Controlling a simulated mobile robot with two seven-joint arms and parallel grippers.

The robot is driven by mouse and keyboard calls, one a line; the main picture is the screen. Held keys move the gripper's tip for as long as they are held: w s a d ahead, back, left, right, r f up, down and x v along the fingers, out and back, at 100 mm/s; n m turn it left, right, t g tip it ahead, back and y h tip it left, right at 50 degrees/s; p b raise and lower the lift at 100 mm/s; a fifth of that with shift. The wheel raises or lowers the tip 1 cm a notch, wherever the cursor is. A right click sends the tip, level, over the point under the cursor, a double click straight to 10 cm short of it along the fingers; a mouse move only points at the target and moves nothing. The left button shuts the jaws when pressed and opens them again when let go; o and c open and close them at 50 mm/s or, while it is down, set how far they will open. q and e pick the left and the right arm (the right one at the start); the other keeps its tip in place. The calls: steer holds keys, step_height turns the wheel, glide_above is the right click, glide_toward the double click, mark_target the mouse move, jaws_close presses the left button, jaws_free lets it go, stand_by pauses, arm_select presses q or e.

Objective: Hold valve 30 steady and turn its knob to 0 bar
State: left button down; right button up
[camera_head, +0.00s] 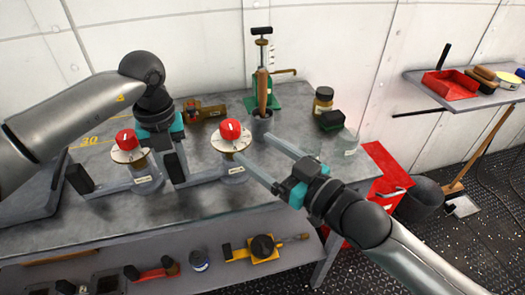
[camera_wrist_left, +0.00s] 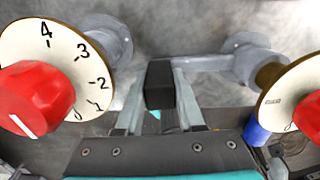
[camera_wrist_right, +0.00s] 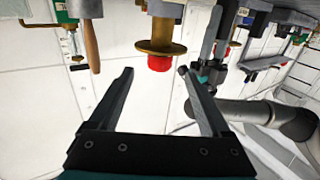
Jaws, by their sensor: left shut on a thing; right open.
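Two valves with red knobs on pale dials stand on the grey bench: a left valve (camera_head: 127,155) and a right valve (camera_head: 222,142). Their labels are too small to read, so I cannot tell which is valve 30. My left gripper (camera_wrist_left: 160,100) is shut on the dark block (camera_wrist_left: 160,80) ending the right valve's side bar. The right dial (camera_wrist_left: 272,100) is partly out of frame; the left dial (camera_wrist_left: 95,60) shows 4 to 1. My right gripper (camera_wrist_right: 156,75) is open, its fingers pointing at the right valve's red knob (camera_wrist_right: 160,63), which is just beyond the tips.
Yellow painted digits (camera_head: 90,140) mark the bench beside the left valve. Behind the right valve stand a cup (camera_head: 262,125) with a wooden-handled tool, a green-based device (camera_head: 250,102) and a brown jar (camera_head: 323,100). A lower shelf (camera_head: 220,275) holds tools.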

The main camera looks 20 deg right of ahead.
stand_by(0.4)
arm_select(q)
steer(key=shift+c, duration=2.2)
jaws_free()
